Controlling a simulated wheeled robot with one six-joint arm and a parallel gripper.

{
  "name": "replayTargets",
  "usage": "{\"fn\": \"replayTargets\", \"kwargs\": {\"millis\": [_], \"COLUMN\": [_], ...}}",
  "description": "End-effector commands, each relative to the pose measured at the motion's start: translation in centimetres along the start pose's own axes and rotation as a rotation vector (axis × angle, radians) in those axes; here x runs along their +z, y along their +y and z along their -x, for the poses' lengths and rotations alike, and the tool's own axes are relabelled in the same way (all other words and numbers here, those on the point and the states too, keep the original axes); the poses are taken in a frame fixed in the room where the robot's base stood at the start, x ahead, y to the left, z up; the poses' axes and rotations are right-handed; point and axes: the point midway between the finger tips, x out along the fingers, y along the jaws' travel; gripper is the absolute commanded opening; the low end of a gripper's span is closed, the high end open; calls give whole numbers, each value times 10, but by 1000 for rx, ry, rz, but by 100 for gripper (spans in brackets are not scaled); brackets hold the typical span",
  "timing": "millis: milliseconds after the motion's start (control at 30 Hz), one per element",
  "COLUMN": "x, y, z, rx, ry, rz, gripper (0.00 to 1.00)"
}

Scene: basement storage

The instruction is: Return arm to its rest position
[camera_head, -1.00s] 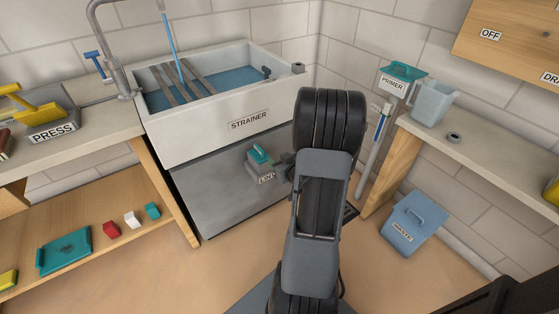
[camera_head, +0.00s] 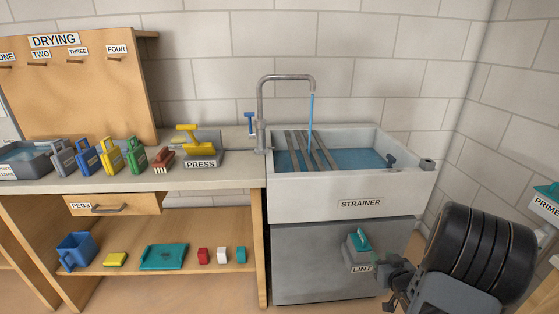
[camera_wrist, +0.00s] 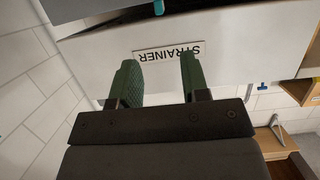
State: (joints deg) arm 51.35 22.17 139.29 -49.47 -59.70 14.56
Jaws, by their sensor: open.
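My gripper (camera_wrist: 158,64) shows in the wrist view with its two green fingers apart and nothing between them. Past the fingers, the wrist view shows the white sink front with its STRAINER label (camera_wrist: 168,52) upside down. In the head view my arm is at the lower right, and the wrist end is beside the grey LINT box (camera_head: 359,262) with a teal handle, in front of the sink cabinet. The fingers are hard to make out there. I cannot tell whether the gripper touches the box.
The sink (camera_head: 345,193) holds water under a running tap (camera_head: 285,80). The left counter carries a PRESS (camera_head: 201,150) and several coloured jugs. The shelf below holds a blue mug (camera_head: 78,250), a teal tray (camera_head: 163,257) and small blocks. A PRIMER container (camera_head: 546,201) is at right.

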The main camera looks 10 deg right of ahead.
Motion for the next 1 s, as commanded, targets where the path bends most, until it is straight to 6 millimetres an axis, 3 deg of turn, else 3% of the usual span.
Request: {"fn": "replayTargets", "kwargs": {"millis": [167,333,467,600,800,1000], "x": [-41,-124,-184,-230,-268,-280], "y": [-11,-43,-84,-134,-197,-230], "z": [2,18,52,101,176,223], "rx": [36,122,160,134,17,-84], "ry": [-71,-246,-406,-577,-785,-911], "rz": [56,134,146,127,102,101], "gripper": [42,42,42,42,42,42]}}
